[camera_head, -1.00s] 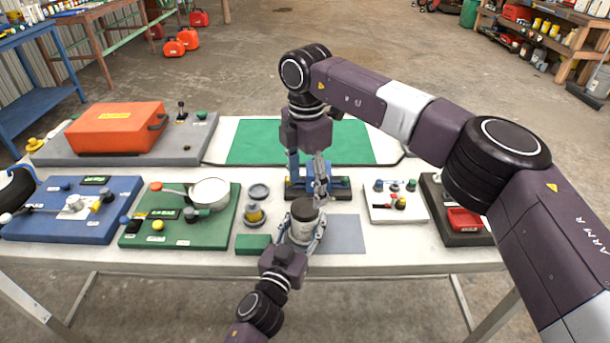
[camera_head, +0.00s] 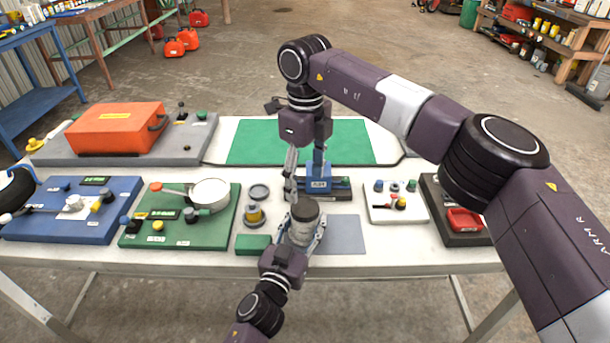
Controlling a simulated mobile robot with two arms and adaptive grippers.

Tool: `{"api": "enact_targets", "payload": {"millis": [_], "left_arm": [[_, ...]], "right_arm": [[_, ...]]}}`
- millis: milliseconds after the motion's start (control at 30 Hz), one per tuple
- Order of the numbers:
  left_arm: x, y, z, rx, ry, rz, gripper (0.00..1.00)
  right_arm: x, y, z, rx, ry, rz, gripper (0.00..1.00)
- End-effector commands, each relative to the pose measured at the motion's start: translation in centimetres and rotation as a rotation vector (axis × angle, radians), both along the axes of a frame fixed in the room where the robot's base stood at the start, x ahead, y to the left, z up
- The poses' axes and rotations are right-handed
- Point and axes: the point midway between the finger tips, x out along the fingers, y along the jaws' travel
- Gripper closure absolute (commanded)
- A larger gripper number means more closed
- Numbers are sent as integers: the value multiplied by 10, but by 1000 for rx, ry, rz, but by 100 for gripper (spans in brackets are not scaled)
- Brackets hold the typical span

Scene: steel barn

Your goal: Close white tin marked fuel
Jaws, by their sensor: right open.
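The white tin (camera_head: 302,232) stands upright at the front middle of the table, with a dark round top (camera_head: 305,210). I cannot tell whether that top is a lid or an open mouth, and the label is not readable. My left gripper (camera_head: 301,236) reaches in from the front, with its fingers on both sides of the tin. My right gripper (camera_head: 291,188) is open and empty, pointing down just behind and slightly left of the tin's top, seemingly apart from it. A grey round disc (camera_head: 259,191) lies left of the tin.
A yellow and grey container (camera_head: 254,214) and a small green block (camera_head: 253,244) are close left of the tin. A blue stand (camera_head: 319,180) is behind it. A grey mat (camera_head: 345,235) lies right. Green (camera_head: 215,229) and white (camera_head: 397,212) boards flank this area.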

Motion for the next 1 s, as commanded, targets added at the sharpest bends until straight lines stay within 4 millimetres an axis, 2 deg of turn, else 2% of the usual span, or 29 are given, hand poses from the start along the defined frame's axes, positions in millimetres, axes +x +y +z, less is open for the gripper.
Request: {"api": "enact_targets", "payload": {"millis": [300,500,700,1000], "left_arm": [[0,0,0,-1,1,0,100],[0,0,0,-1,1,0,100],[0,0,0,-1,1,0,100],[0,0,0,-1,0,0,100]], "right_arm": [[0,1,5,0,0,602,38],[0,1,7,-1,0,877,38],[0,1,8,-1,1,995,38],[0,1,8,-1,1,1006,38]]}}
